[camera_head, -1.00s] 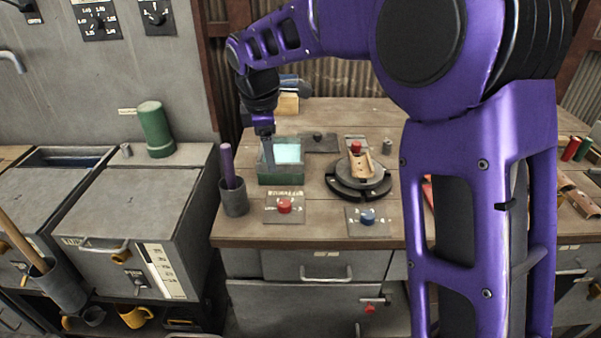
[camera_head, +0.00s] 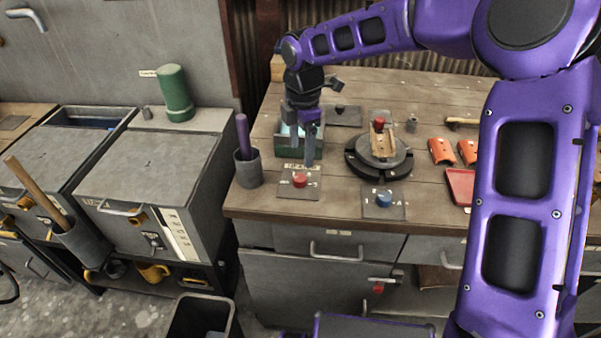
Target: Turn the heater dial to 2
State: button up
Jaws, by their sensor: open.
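A red dial (camera_head: 300,181) sits on a grey plate with small marks and a label behind it, near the front edge of the wooden workbench (camera_head: 335,205). A blue dial (camera_head: 384,200) sits on a similar plate to its right. The labels are too small to read, so I cannot tell which is the heater dial or where each points. My gripper (camera_head: 302,152) points down with its two fingers apart and empty. It hangs just behind and above the red dial, in front of the green box, and appears not to touch the dial.
A dark cup with a purple rod (camera_head: 248,166) stands left of the red dial. A green box with a bright top (camera_head: 287,141) is behind. A black turntable (camera_head: 365,168) holding a wooden piece with a red knob is to the right. Orange pieces (camera_head: 441,151) lie farther right.

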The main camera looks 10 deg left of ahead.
aim_at(300, 177)
jog(key=f, duration=0.8)
jog(key=shift+w+a+f+b, duration=0.1)
jog(key=shift+w+f+b, duration=0.1)
jog(key=shift+f+b, duration=0.15)
jog(key=shift+r, duration=0.1)
grip_shut()
